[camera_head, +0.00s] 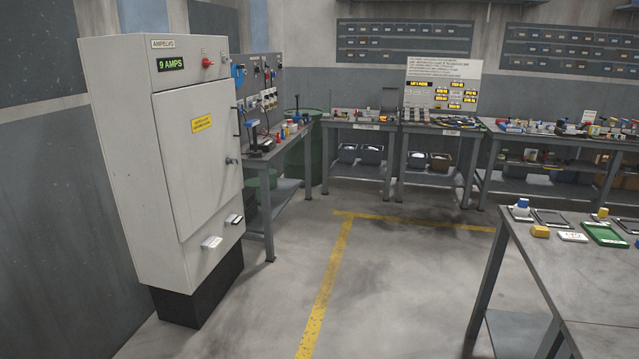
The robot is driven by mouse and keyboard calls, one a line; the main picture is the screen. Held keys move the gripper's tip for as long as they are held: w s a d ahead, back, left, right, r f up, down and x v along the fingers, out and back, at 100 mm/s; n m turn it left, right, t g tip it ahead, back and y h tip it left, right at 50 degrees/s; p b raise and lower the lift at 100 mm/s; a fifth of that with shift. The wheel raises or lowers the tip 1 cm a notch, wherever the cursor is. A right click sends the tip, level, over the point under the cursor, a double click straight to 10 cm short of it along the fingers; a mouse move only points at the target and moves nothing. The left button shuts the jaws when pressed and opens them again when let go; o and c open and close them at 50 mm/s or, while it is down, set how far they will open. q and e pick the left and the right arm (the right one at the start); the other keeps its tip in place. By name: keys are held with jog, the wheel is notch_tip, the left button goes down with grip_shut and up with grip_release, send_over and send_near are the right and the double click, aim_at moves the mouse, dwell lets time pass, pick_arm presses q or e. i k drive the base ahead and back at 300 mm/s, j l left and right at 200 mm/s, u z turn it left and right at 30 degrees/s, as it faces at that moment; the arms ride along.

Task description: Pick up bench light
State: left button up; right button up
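I cannot pick out a bench light with certainty. A dark upright item (253,132) stands on the left workbench (290,142), just right of the grey cabinet; it is too small to tell whether it is a lamp. A thin dark upright piece (297,104) also shows near that bench's far end. Neither of my grippers shows in the head view.
A tall grey cabinet (150,130) reading "9 AMPS" stands at left. Workbenches with small parts line the back, including one bench (360,124). A grey table (575,275) fills the right foreground. Yellow-lined floor (390,290) between is clear.

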aim_at(254, 153)
jog(key=i+z, duration=0.3)
jog(key=i, duration=1.55)
jog(key=i+u, duration=0.2)
jog(key=i, duration=0.45)
jog(key=i+u, duration=0.25)
jog(key=i, duration=0.4)
jog(key=i+l+u, duration=0.2)
jog(key=i, duration=0.4)
